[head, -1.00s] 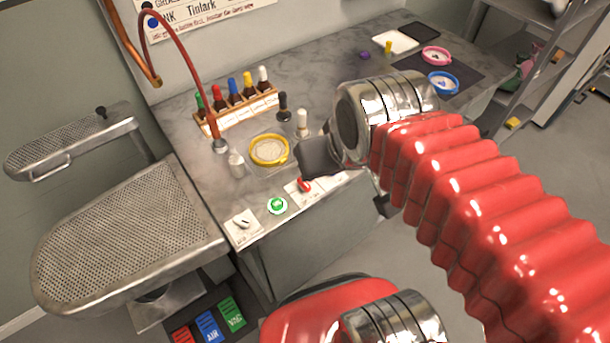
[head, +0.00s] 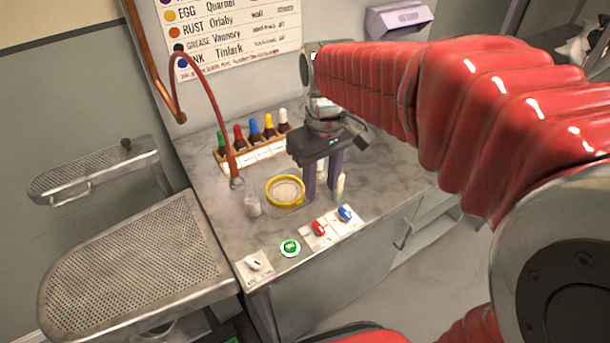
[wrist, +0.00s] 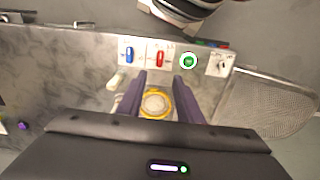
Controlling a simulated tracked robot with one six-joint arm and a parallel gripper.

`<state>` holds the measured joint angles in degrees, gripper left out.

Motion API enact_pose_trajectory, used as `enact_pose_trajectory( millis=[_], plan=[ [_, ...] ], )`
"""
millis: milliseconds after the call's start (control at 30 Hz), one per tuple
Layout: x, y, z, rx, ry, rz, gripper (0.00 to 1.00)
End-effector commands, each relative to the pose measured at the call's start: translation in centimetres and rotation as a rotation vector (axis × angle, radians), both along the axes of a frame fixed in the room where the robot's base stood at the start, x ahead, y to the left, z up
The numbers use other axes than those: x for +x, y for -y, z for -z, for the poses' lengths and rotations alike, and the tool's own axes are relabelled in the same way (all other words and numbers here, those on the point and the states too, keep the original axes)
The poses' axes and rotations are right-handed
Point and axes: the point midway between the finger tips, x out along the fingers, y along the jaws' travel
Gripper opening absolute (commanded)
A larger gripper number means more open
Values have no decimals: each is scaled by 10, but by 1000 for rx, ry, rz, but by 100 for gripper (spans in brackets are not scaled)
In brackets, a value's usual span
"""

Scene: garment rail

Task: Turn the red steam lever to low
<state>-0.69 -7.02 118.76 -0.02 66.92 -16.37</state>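The red steam lever (head: 318,228) is on a white plate at the front edge of the worktop, between a blue lever (head: 346,213) and a green button (head: 290,248). In the wrist view the red lever (wrist: 159,58) stands about upright in the picture; its markings are too small to read. My gripper (head: 322,193) points down over the worktop, behind the red lever and right of the yellow-rimmed dish (head: 286,191). Its two purple fingers are apart with nothing between them. In the wrist view my gripper (wrist: 159,76) is lined up with the red lever, apart from it.
A white switch (head: 253,264) is left of the green button. A red hose (head: 212,90) hangs over the worktop. A perforated pressing board (head: 140,270) is at left.

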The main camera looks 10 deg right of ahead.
Motion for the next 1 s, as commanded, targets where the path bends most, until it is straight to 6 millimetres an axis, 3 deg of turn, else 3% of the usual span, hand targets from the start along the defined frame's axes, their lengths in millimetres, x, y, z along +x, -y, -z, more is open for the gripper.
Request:
enact_pose_trajectory(
  millis=[567, 767, 1000],
  plan=[
    [5, 0, 7, 0, -25, -16, 33],
    [5, 0, 25, 0, -26, -16, 33],
    [5, 0, 61, 0, -27, -16, 33]
  ],
)
